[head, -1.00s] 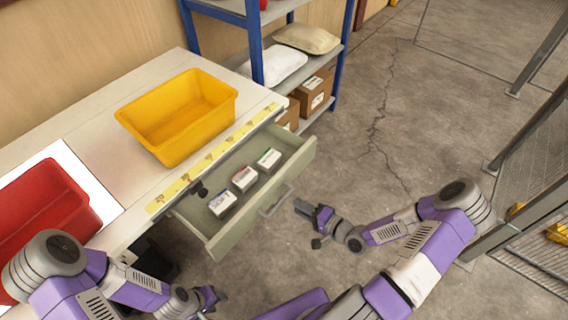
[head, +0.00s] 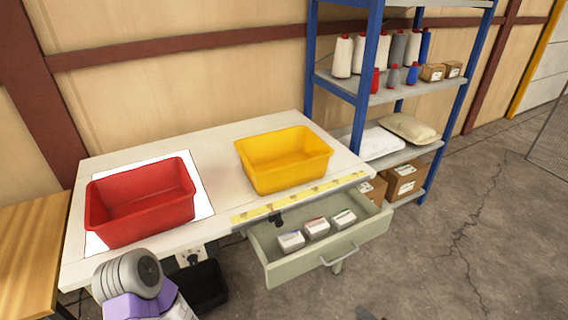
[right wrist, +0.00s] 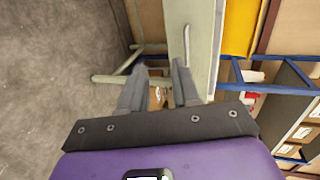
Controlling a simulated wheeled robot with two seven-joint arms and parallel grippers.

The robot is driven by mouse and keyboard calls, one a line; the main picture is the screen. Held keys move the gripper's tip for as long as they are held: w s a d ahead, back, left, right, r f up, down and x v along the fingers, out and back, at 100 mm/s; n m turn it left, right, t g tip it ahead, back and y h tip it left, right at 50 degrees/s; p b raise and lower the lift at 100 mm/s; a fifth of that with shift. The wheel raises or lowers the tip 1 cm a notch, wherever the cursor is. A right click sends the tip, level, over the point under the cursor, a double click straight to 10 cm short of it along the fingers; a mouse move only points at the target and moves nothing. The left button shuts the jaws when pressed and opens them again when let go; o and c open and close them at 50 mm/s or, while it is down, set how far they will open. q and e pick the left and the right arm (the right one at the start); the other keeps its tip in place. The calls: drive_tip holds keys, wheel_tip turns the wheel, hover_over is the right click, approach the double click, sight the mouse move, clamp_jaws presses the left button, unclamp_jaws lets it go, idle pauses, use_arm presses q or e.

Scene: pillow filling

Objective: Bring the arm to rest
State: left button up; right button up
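My right gripper (right wrist: 160,72) shows in the right wrist view with its two dark fingers apart and nothing between them. In the head view only a small purple piece of my right arm (head: 366,313) shows at the bottom edge. My left arm (head: 140,285) comes in at the bottom left, in front of the table's front edge; its gripper is out of view. The open drawer (head: 345,249) holds three small boxes (head: 316,228). Its front and handle also show beyond the fingers in the right wrist view (right wrist: 187,45).
A red bin (head: 140,205) and a yellow bin (head: 285,165) stand on the white table (head: 215,165). A blue-framed shelf (head: 360,95) with spools, pillows and cardboard boxes stands to the right. The floor (head: 455,245) at the right is clear.

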drive_tip(key=s+a+f+n+g, duration=0.3)
drive_tip(key=a+f+n+g, duration=0.2)
drive_tip(key=a+f+g, duration=0.45)
drive_tip(key=s+a+n+g+h, duration=0.2)
drive_tip(key=s+a+n+g, duration=0.1)
drive_tip(key=s, duration=0.6)
drive_tip(key=shift+a+f+n+h, duration=0.4)
drive_tip(key=shift+a+n, duration=0.2)
drive_tip(key=shift+a, duration=0.1)
